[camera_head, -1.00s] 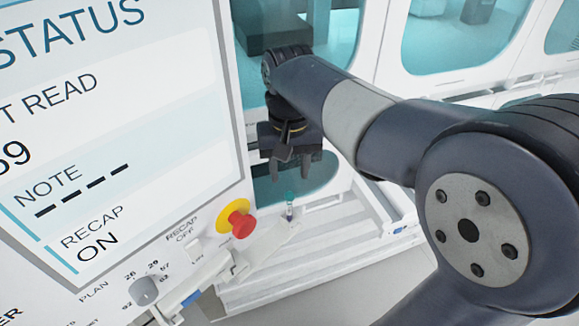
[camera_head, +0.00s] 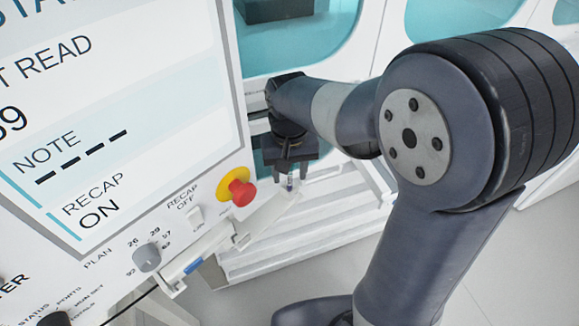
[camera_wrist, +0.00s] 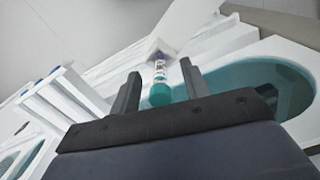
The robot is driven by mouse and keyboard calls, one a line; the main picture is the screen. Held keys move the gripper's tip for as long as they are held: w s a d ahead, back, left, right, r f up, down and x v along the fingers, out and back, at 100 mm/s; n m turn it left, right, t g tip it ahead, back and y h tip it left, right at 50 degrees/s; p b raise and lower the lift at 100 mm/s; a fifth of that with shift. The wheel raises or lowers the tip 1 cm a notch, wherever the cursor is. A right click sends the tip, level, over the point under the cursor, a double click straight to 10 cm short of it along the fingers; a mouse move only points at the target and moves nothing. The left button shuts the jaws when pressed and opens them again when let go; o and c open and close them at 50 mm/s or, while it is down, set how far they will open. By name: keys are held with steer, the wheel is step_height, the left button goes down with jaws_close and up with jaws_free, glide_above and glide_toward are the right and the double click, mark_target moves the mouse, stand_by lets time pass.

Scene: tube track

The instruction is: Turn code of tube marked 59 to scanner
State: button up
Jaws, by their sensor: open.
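A small tube with a teal cap (camera_wrist: 160,94) shows in the wrist view, between the two fingers of my gripper (camera_wrist: 159,72). Its clear body carries a pale label with dark marks, too small to read. The fingers are open, with a gap on each side of the tube. In the head view my gripper (camera_head: 290,172) points down over the tube (camera_head: 290,184), which stands at the end of a pale ledge. The cap is mostly hidden there by the fingers. No scanner can be made out for sure.
A large screen (camera_head: 110,120) at left shows "READ", a cut-off number ending in 9, a dashed note and "RECAP ON". Below it are a red stop button (camera_head: 241,192) on yellow and a grey knob (camera_head: 146,258). White stepped ledges (camera_head: 300,235) lie beneath my gripper.

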steer(key=shift+c, duration=0.3)
jaws_close()
steer(key=c, duration=0.6)
jaws_free()
steer(key=shift+c, duration=0.9)
steer(key=shift+r+p, duration=0.3)
